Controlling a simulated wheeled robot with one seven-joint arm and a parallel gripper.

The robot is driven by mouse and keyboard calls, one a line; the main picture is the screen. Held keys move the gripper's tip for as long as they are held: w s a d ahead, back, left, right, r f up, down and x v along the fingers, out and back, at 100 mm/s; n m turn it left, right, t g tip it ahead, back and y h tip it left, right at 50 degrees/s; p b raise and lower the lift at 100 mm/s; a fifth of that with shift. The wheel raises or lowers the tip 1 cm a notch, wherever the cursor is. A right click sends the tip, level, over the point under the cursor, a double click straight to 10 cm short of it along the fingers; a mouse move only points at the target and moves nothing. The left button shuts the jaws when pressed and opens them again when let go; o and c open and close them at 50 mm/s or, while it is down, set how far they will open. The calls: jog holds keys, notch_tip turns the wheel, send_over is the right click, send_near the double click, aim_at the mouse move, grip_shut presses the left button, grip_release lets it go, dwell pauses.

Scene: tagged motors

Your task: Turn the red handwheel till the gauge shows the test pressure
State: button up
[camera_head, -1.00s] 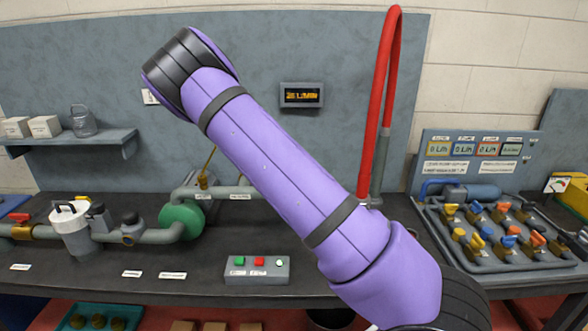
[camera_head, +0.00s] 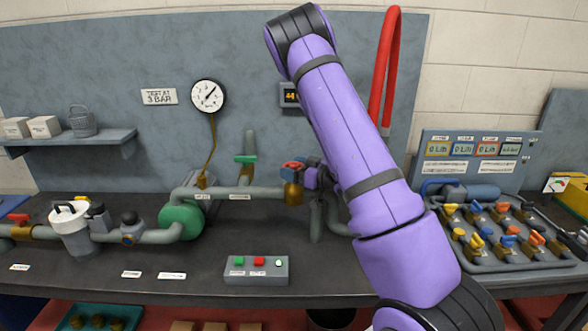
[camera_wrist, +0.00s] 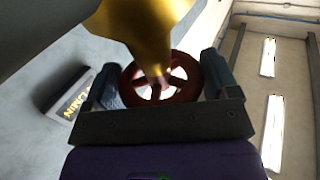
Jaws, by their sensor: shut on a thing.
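The red handwheel (camera_head: 293,165) sits on a brass valve at the right end of the grey pipe. My gripper (camera_head: 303,168) reaches it from the right, partly hidden in the head view. In the wrist view the handwheel (camera_wrist: 188,92) lies between the two fingers of my gripper (camera_wrist: 155,82), which is shut on its rim. The brass valve body covers part of it there. The round white gauge (camera_head: 208,96) hangs on the back panel, its needle pointing to the upper right; its numbers are too small to read. A sign (camera_head: 159,96) beside it reads "TEST AT 3 BAR".
A green-handled valve (camera_head: 246,159) stands on the pipe left of the handwheel. A button box (camera_head: 257,270) is at the bench front. A red hose (camera_head: 384,70) rises behind my arm. A valve manifold (camera_head: 500,240) fills the bench's right side.

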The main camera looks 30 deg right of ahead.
jog(key=shift+n+y, duration=0.3)
jog(key=shift+y, duration=0.2)
jog(key=o, duration=0.8)
jog(key=v, duration=0.7)
jog(key=shift+s, duration=0.2)
jog(key=shift+d+r, duration=0.15)
